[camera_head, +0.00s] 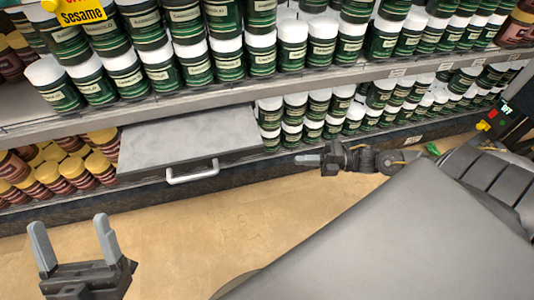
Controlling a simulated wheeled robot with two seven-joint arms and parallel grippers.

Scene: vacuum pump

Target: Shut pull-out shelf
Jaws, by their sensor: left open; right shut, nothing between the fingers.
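The pull-out shelf (185,139) is a flat grey panel with a pale handle (193,174) on its front edge. It sticks out from the lower part of the shelving, left of centre. My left gripper (73,236) is at the bottom left, open and empty, fingers pointing up, apart from the shelf and nearer to me. My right gripper (308,160) is right of the shelf, shut and empty, with its fingers pointing left towards the shelf's right side. A gap shows between its fingertips and the panel.
Rows of green jars with white lids (222,58) stand on the upper shelf, and more stand lower right. Brown jars with yellow lids (50,172) stand left of the pull-out shelf. The tan floor (160,225) is clear in front. A yellow Sesame sign (80,13) is at top left.

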